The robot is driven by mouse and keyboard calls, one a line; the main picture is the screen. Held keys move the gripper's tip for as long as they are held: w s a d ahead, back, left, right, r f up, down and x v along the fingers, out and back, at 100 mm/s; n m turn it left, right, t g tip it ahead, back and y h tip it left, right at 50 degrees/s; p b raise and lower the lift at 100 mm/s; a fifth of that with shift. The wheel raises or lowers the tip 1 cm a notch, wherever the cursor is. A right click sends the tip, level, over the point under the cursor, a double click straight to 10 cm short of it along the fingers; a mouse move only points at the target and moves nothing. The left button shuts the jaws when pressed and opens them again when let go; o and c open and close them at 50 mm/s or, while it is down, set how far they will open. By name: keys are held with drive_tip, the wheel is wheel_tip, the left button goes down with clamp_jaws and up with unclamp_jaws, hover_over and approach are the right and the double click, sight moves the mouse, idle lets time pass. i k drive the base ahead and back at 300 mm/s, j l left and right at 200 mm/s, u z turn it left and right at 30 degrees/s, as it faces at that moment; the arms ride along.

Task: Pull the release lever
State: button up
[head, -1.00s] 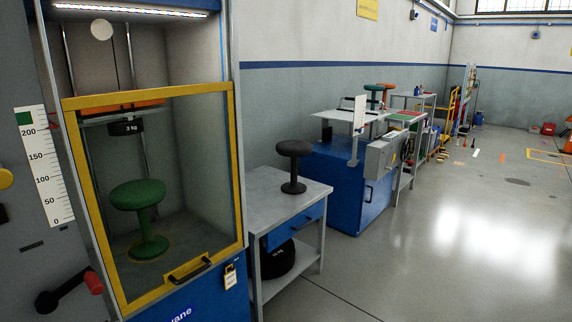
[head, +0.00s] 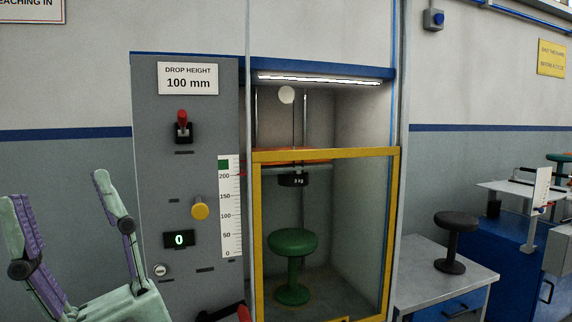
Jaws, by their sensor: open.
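A red-handled lever (head: 182,125) on a black mount stands upright on the grey control panel (head: 205,110), below the drop height sign. Its small label is unreadable, so I cannot confirm that it is the release lever. My gripper (head: 56,192) is at the lower left, with its green and purple fingers wide apart and nothing between them. It is left of the panel and lower than the lever, apart from both. A green stool (head: 293,243) stands in the cabinet under a dark weight (head: 293,180), behind a yellow-framed clear guard (head: 325,155).
The panel also has a yellow knob (head: 200,211), a display (head: 179,239) reading 0 and a white scale (head: 230,205). A red-gripped handle (head: 243,313) is partly cut off below. Right of the cabinet, a dark stool (head: 452,240) stands on a grey table (head: 420,270).

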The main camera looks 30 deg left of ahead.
sight(181, 114)
drive_tip(key=u, duration=1.3)
